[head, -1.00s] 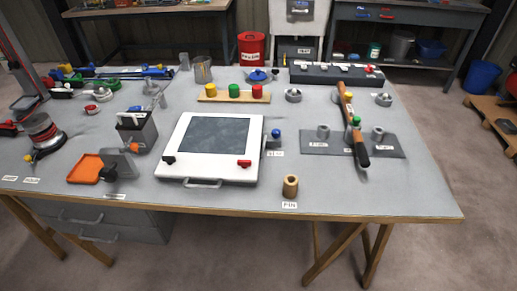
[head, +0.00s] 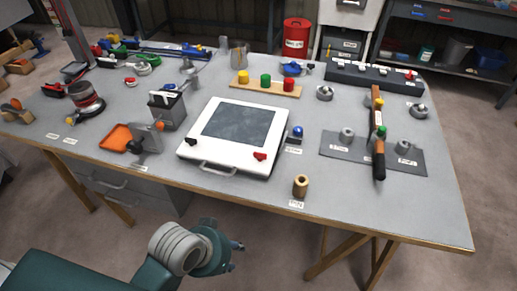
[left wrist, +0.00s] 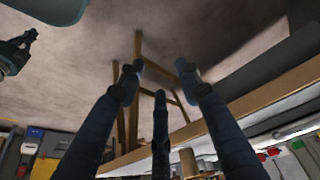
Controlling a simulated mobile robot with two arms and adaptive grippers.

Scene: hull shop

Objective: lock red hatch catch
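The white hatch (head: 270,165) lies on the table with a dark panel in its face. Its red catch (head: 260,156) sits at the front right corner, and a black catch (head: 191,141) at the front left. The red catch's exact lock position is too small to tell. My left gripper (head: 236,256) is in front of the table, below its edge, apart from the hatch. In the left wrist view its fingers (left wrist: 159,82) are spread and empty. A dark jointed part at that view's left edge may be my right gripper; its state is unclear.
The wooden table edge (head: 330,226) lies between my left gripper and the hatch. A brass-coloured pin (head: 300,185) stands right of the hatch's front. An orange tray (head: 116,137) and a clamp-like tool lie to the left.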

